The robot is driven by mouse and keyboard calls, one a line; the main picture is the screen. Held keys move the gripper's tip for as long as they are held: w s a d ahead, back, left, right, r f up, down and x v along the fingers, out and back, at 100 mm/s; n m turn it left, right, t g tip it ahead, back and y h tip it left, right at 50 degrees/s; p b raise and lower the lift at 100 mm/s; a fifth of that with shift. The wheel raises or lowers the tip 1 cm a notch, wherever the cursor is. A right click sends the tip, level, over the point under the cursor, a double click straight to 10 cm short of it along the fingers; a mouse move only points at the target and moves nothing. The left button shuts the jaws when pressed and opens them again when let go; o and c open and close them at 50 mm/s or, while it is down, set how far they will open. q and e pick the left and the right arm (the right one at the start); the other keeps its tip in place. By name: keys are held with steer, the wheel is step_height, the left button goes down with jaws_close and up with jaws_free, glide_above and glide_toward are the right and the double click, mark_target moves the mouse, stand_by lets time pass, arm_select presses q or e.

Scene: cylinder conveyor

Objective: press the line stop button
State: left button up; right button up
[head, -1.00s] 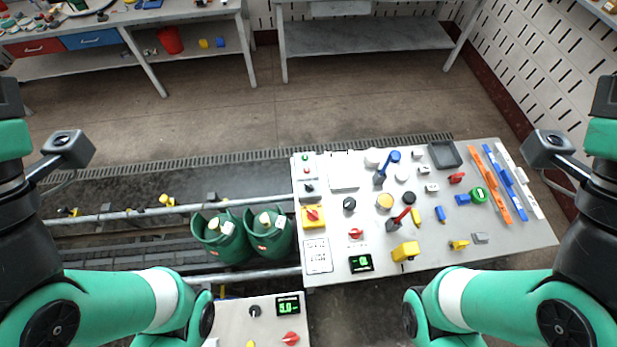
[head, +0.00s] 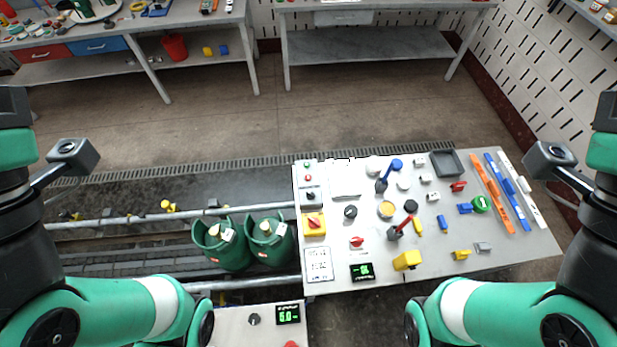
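The control panel (head: 340,262) is a pale board right of the conveyor. At its upper left corner sit a small green button (head: 307,165) and a small red button (head: 308,177), with a black knob (head: 310,195) below. Below that is a red rotary handle on a yellow plate (head: 314,223). Other controls include a yellow round button (head: 386,210), a black knob (head: 350,211) and a red switch (head: 357,242). I cannot read which one is the line stop. Both my arms reach down at the bottom corners; both grippers are outside the picture.
Two green gas cylinders (head: 228,252) stand on the conveyor beside the panel's left edge. Metal rails (head: 150,218) run along the conveyor. Levers, a yellow box (head: 407,260) and coloured strips (head: 507,190) crowd the panel. A second panel (head: 235,325) with a green display is at the bottom.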

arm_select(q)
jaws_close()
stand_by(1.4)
